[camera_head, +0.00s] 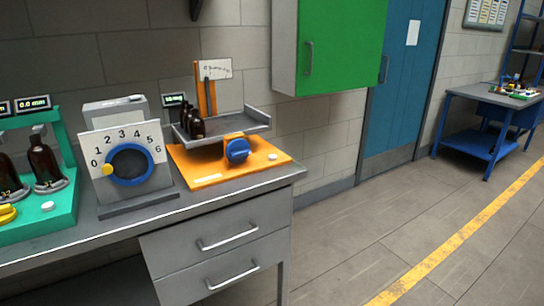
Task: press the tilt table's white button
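The tilt table stands near the right end of the grey bench. It has an orange base (210,178), a grey tray (240,125) tilted above it, and a blue knob (237,150) on its front. Several small dark bottles (194,122) stand at the left part of the tray. A small white button (272,157) is on the base, right of the blue knob. Neither of my grippers is in the head view, and nothing touches the button.
Left of the tilt table is a grey device with a numbered dial (129,164). Farther left, a green stand (62,200) holds amber bottles (44,163) and has its own white button (47,206). A green cabinet (340,40) hangs above right.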

